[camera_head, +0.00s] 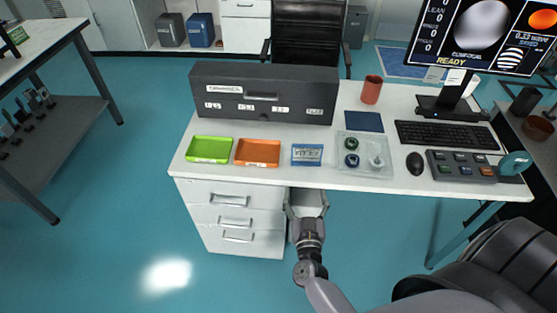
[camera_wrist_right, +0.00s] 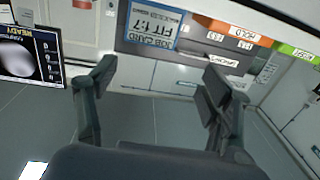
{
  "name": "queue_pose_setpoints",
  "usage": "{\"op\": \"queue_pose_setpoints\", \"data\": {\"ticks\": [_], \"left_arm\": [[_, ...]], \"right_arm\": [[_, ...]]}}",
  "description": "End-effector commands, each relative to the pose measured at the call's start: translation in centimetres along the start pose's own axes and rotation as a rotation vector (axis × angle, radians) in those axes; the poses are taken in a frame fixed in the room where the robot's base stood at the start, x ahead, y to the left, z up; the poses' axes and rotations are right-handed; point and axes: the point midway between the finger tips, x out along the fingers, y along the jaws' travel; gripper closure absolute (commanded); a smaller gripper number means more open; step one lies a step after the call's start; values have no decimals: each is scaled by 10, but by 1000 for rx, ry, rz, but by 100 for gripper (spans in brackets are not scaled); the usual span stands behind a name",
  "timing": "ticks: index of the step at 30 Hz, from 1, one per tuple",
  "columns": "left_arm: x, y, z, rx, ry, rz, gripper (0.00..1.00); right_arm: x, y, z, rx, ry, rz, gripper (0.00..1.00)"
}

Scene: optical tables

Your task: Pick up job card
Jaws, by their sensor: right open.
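The job card (camera_head: 307,154) is a small pale card with a blue border. It lies on the white desk (camera_head: 220,172) near the front edge, between the orange tray and a clear tray. My right gripper (camera_head: 307,204) is open and empty, in front of the desk's front edge and nearer to me than the card. In the right wrist view the card (camera_wrist_right: 150,26) shows at the top, upside down, beyond the open fingers (camera_wrist_right: 158,75) and apart from them. My left gripper is in neither view.
A green tray (camera_head: 209,150) and an orange tray (camera_head: 257,153) stand left of the card. A clear tray (camera_head: 364,168) with several small parts is on its right. A dark grey box (camera_head: 262,110) stands behind. A mouse (camera_head: 415,163) and keyboard (camera_head: 445,135) are farther right.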

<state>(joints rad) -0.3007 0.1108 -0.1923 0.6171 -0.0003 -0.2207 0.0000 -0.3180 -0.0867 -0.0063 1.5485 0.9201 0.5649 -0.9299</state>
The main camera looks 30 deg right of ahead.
Motion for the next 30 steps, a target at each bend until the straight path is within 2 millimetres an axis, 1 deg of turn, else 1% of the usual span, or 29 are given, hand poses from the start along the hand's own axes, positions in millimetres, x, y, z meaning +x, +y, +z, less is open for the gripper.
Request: {"op": "queue_pose_setpoints", "data": {"ticks": [1,2,5,9,11,14,18,22,26,30], "left_arm": [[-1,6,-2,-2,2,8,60],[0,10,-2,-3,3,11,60],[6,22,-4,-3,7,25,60],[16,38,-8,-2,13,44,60],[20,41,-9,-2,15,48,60],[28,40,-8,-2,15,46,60],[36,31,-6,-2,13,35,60],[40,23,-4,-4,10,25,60],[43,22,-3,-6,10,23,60],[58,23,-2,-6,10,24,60]], "right_arm": [[3,4,-7,5,10,16,21],[5,5,-8,5,14,21,19],[18,5,-8,7,18,23,12],[48,6,-6,6,18,22,3],[62,5,-6,6,18,21,0],[83,6,-6,7,17,20,0],[108,6,-7,6,15,20,0],[121,7,-8,5,14,19,0],[128,7,-8,6,14,18,0],[147,12,-4,6,17,20,0]]}}
